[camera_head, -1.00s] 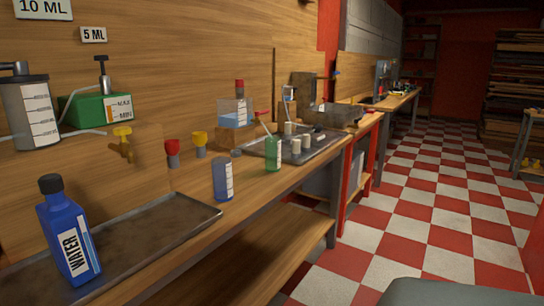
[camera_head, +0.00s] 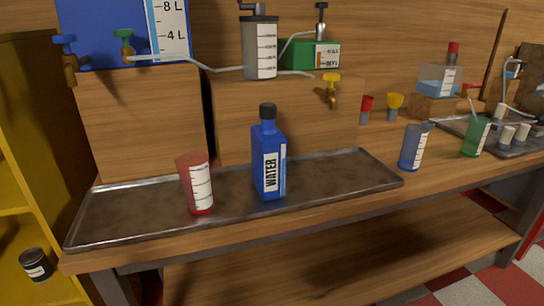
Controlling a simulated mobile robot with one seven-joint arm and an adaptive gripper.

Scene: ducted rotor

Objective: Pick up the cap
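A black cap (camera_head: 268,111) sits on top of the blue bottle labelled WATER (camera_head: 268,160). The bottle stands upright on a long dark metal tray (camera_head: 115,222) on the wooden workbench. No loose cap that I can make out is in view. My gripper is not in view.
A red measuring cup (camera_head: 195,183) stands left of the bottle on the tray. A blue cup (camera_head: 412,147) and a green cup (camera_head: 476,137) stand to the right. Taps (camera_head: 331,90) project above the tray. A yellow shelf (camera_head: 25,150) holds a black jar (camera_head: 36,265) at left.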

